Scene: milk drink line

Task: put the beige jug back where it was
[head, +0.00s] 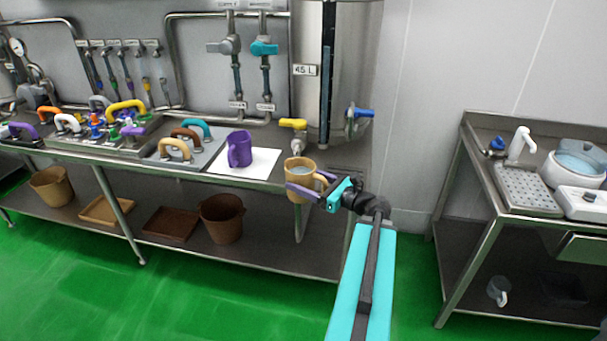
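The beige jug (299,172) is upright at the front edge of the steel counter, just right of the white mat, below the yellow-handled tap. It appears to contain something greyish. My gripper (309,191) is at the jug from the right, its purple fingers reaching around the jug's lower body and handle side. The fingers look closed around it, and the jug seems held in front of the counter edge. The far finger is partly hidden behind the jug.
A purple jug (239,150) stands on the white mat (262,162). Colored handles sit on a grey plate (205,150) farther left. A yellow-handled tap (293,124) is behind the jug. Brown bins (223,219) are on the lower shelf. A sink table (478,165) stands right.

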